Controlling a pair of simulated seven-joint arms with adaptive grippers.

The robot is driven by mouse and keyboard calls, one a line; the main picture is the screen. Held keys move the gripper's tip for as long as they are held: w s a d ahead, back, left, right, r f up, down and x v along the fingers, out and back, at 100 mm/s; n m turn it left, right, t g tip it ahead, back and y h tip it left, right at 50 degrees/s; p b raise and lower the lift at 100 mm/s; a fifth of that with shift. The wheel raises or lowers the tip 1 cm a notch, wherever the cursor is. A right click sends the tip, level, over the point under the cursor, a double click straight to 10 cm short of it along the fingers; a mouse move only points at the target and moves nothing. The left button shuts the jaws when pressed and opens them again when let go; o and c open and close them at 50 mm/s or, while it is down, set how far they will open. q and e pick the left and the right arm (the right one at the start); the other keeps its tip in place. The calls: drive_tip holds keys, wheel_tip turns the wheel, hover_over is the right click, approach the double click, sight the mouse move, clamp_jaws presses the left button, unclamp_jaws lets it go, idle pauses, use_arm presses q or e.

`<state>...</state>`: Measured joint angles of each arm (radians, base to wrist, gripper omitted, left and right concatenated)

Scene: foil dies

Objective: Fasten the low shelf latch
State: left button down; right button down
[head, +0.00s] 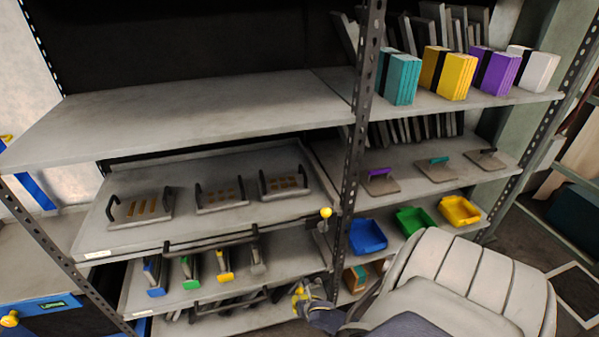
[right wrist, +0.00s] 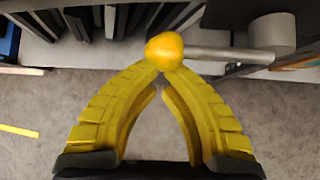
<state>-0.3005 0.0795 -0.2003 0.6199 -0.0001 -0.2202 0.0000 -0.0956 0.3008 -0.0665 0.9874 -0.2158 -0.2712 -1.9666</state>
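The low shelf latch shows in the right wrist view as a yellow ball knob (right wrist: 165,52) on a grey metal rod (right wrist: 225,54) that runs right to a round grey pivot (right wrist: 270,42). My right gripper (right wrist: 164,70) has its yellow fingers brought together at the knob, one tip on each side. In the head view my right gripper (head: 301,294) is low at the right end of the lowest shelf, beside the upright post, and hides most of the low latch. Another latch with a yellow knob (head: 326,213) stands upright above it.
The pull-out shelf (head: 240,222) above holds black-handled dies. The shelf below it (head: 200,297) holds blue, green, yellow and grey tools. Blue, green and yellow bins (head: 367,236) stand right of the perforated post (head: 350,180). A blue cabinet (head: 45,312) is at lower left.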

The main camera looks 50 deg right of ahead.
drive_tip(key=shift+r, duration=0.25)
idle(0.4)
drive_tip(key=shift+r, duration=0.25)
